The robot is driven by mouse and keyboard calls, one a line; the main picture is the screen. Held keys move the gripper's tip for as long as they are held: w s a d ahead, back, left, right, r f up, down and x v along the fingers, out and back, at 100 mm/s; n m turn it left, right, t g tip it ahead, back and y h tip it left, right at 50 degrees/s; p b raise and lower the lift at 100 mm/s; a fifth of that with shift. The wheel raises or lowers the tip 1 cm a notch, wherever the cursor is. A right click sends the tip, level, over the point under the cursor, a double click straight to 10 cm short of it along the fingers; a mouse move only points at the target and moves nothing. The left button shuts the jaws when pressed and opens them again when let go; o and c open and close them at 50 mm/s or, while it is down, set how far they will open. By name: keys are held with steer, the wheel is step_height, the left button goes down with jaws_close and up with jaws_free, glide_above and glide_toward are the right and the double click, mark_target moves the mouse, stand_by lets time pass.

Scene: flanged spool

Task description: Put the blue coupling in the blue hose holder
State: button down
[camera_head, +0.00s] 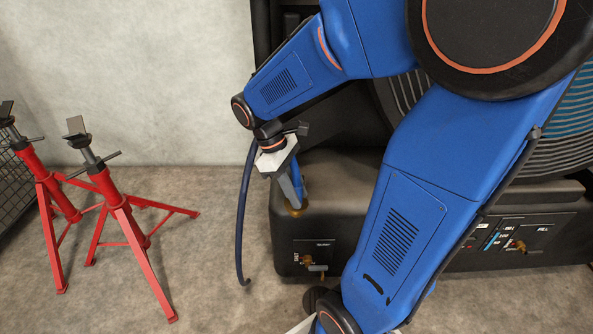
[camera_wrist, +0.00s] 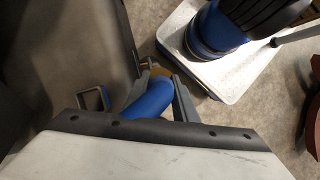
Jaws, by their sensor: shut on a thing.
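My gripper (camera_head: 296,192) points down beside the left end of a black machine and is shut on the blue coupling (camera_head: 299,184). The coupling has a brass-coloured end that shows below the fingers. In the wrist view the coupling (camera_wrist: 148,98) is a bent blue piece between the fingers of my gripper (camera_wrist: 160,76), with the brass end beyond it. A dark blue hose (camera_head: 241,205) hangs left of the gripper, its lower end curled near the floor. Where it joins is hidden. I cannot make out a blue hose holder in either view.
The black machine (camera_head: 340,190) carries a large reel (camera_head: 560,150) and front panels with brass valves. A metal loop (camera_wrist: 94,99) shows left of the coupling. Red stands (camera_head: 125,215) are at the left. Floor between stands and machine is free.

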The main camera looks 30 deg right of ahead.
steer(key=shift+w+d+f, duration=0.6)
steer(key=shift+w+d, duration=0.8)
steer(key=shift+w, duration=0.7)
steer(key=shift+w+d+f, duration=0.55)
steer(key=shift+w+d, duration=0.9)
steer(key=shift+w, duration=0.65)
steer(key=shift+w+d+f, duration=0.6)
steer(key=shift+w+d, duration=0.8)
steer(key=shift+w, duration=0.7)
steer(key=shift+f, duration=0.15)
steer(key=c, duration=1.4)
jaws_free()
steer(key=shift+c, duration=0.2)
